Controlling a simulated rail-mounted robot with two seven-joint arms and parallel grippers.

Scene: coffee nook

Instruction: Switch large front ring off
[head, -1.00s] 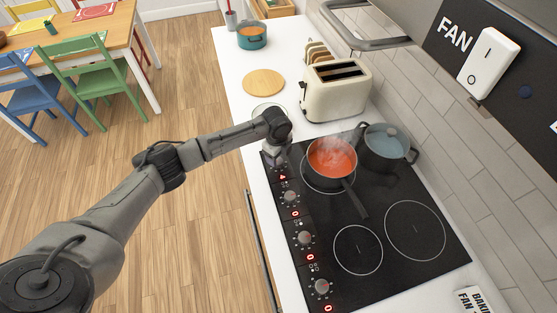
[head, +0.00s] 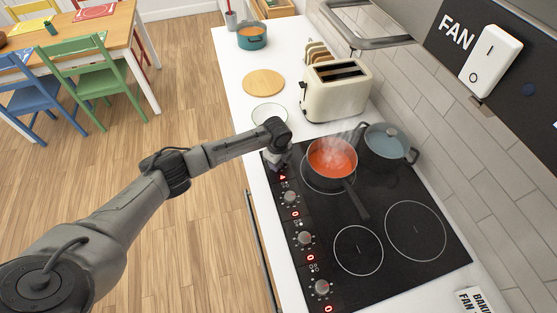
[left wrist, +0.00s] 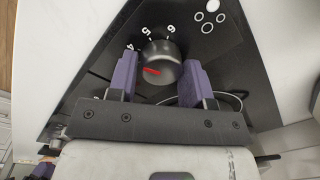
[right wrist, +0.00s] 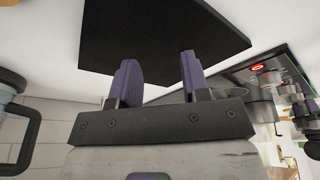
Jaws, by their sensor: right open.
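A round dark knob (left wrist: 160,62) with a red pointer mark sits on the black cooktop (head: 392,272), in the left wrist view. White numbers 4, 5 and 6 ring it; the red mark points left, away from the 6. My left gripper (left wrist: 160,78) has its purple fingers on either side of the knob, very close to it; contact is unclear. In the head view it (head: 277,160) covers the knob at the strip's far end. A red display (head: 282,177) glows beside it. My right gripper (right wrist: 160,82) is open and empty, away from the knobs.
A steaming pot of red soup (head: 332,158) stands on the ring close to my left gripper, its handle toward the near side. A grey-blue pot (head: 387,143) stands behind it. A toaster (head: 336,90) and a plate (head: 268,112) are farther back. The two nearer rings are bare.

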